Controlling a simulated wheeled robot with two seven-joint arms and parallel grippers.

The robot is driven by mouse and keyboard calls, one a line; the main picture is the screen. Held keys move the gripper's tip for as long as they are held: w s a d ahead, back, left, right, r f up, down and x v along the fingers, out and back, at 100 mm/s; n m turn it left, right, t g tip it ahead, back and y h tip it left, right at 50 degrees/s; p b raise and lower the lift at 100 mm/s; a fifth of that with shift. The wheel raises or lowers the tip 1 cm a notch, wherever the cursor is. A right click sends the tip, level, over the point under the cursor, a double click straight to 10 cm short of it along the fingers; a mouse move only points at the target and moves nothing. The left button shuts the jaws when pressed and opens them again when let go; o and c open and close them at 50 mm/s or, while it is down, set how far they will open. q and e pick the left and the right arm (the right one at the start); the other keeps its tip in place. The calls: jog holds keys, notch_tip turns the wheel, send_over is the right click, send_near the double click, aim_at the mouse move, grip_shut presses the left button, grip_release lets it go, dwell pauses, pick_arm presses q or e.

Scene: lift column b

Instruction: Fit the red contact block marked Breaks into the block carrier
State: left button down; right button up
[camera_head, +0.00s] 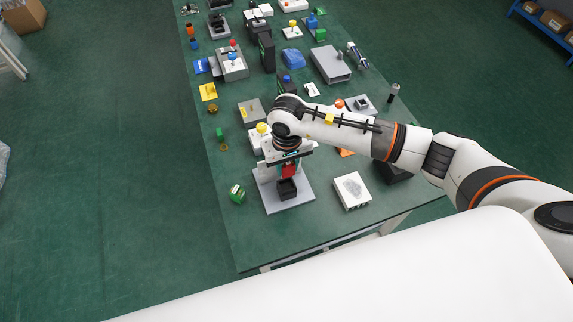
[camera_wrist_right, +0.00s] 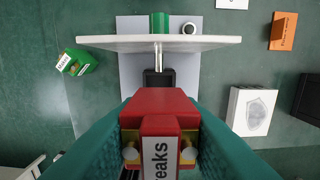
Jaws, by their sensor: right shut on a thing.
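The red contact block (camera_head: 289,171) is in my right gripper (camera_head: 288,161), just above the black block carrier (camera_head: 288,190) on a grey base plate (camera_head: 300,203). In the right wrist view the red block (camera_wrist_right: 158,103) sits between the two teal fingers, and its white label shows "eaks", the first letters cut off. The carrier (camera_wrist_right: 158,80) shows beyond the block, partly hidden by it and by a white plate with a metal rod. I cannot tell whether block and carrier touch. My left gripper is out of view.
A green block (camera_head: 237,193) stands left of the base plate, and a white box (camera_head: 352,190) stands to its right. Many parts crowd the table (camera_head: 238,240) farther back. The near left table corner is clear.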

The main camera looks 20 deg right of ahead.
jog(key=shift+f+b, duration=2.6)
jog(key=shift+f, duration=0.2)
jog(key=shift+f, duration=0.2)
jog(key=shift+f, duration=0.35)
jog(key=shift+s+f, duration=0.1)
jog(key=shift+f, duration=0.4)
jog(key=o, duration=1.1)
jog(key=shift+a, duration=0.1)
jog(key=shift+c, duration=0.2)
notch_tip(320, 180, up, 12)
jog(key=shift+f+b, duration=0.1)
jog(key=shift+b, duration=1.05)
